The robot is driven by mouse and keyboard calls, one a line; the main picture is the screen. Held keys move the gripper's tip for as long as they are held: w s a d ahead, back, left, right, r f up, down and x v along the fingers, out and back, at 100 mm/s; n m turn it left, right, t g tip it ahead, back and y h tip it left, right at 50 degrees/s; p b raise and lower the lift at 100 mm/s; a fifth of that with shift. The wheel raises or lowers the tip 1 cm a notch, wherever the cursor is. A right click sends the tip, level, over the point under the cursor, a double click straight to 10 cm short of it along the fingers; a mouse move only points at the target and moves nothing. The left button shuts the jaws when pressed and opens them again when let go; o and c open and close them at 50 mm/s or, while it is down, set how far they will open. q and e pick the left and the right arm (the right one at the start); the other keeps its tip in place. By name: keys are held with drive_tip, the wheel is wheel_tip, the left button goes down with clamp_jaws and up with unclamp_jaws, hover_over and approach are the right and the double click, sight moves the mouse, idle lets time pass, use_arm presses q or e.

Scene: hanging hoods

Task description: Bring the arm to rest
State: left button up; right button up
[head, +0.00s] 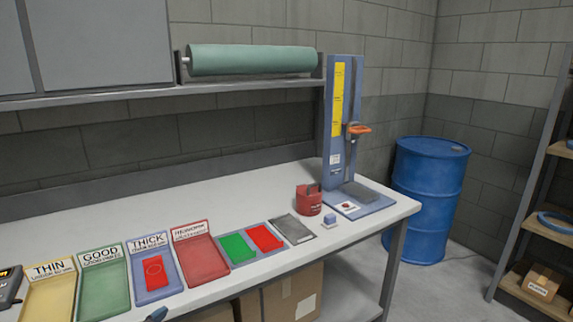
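Neither of my grippers can be made out in the head view. A small dark blue piece (157,315) pokes in at the bottom edge, in front of the blue THICK tray (143,251). Too little of it shows to tell what it is. The THICK tray holds a red flat piece (156,272). The white workbench (352,236) runs from the lower left to the right.
Yellow THIN (36,306), green GOOD (117,296) and red REWORK (202,262) trays line the front. A blue drum (428,200) stands beyond.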

use_arm(q)
drive_tip(key=s+a+f+n+g+y, duration=0.1)
drive_tip(key=s+f+n, duration=0.1)
drive_tip(key=s+f, duration=0.3)
drive_tip(key=s+a+f+n+g+y, duration=0.1)
drive_tip(key=s+f, duration=0.4)
drive_tip(key=s, duration=0.6)
drive_tip(key=s+a+f+n+g+y, duration=0.1)
drive_tip(key=s+a+f+n+y, duration=0.1)
drive_tip(key=s+f, duration=0.3)
drive_tip(key=s+n, duration=0.1)
drive_tip(key=s, duration=0.2)
drive_tip(key=shift+s+f, duration=0.25)
drive_tip(key=shift+s, duration=0.1)
drive_tip(key=shift+a, duration=0.1)
